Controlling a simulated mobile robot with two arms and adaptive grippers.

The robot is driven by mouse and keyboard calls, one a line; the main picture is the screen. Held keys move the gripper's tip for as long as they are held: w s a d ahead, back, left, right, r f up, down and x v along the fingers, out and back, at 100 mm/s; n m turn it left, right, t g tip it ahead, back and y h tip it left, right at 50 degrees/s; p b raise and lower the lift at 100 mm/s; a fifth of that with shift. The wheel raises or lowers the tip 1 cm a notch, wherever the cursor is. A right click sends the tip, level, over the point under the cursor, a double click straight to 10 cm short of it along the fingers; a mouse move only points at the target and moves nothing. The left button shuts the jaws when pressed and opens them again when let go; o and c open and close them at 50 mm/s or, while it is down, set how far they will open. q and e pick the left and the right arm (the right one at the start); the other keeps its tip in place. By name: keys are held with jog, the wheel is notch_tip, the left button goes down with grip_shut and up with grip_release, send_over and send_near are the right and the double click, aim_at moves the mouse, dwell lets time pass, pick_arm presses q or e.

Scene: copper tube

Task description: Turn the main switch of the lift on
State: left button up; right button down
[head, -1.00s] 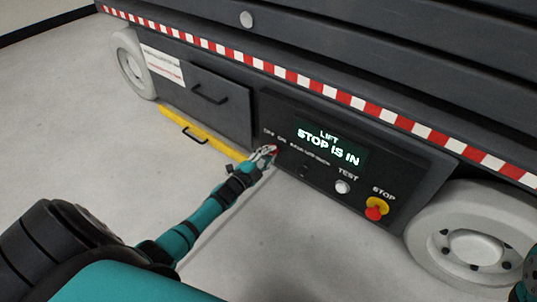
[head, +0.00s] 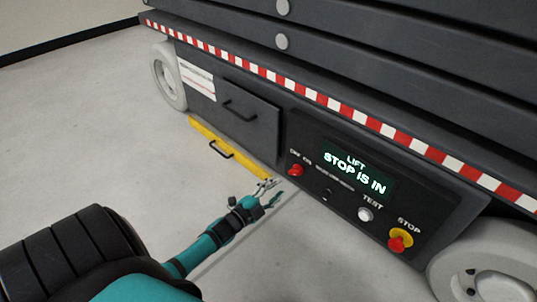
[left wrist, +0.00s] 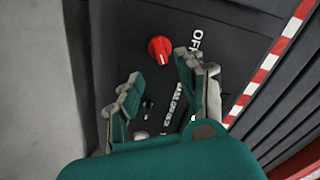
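The main switch is a red rotary knob (head: 295,170) below the small OFF and ON labels on the lift's dark control panel (head: 330,214). Which label it points to is too small to tell. The knob also shows in the left wrist view (left wrist: 160,49), beyond the fingertips, with OFF lettering beside it. My left gripper (head: 270,190) is open and empty, in front of the panel and a little below and left of the knob, apart from it. In the left wrist view its two fingers (left wrist: 158,88) stand apart. My right gripper is not in view.
The lit display (head: 355,172) reads "LIFT STOP IS IN". A white TEST button (head: 365,214) and a red STOP button on yellow (head: 398,241) sit to the right. A yellow bar (head: 230,153) runs low on the left. A grey wheel (head: 490,277) is at right. The floor in front is clear.

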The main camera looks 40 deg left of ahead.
pick_arm(q)
jog(key=shift+s+a, duration=0.1)
jog(key=shift+s, duration=1.5)
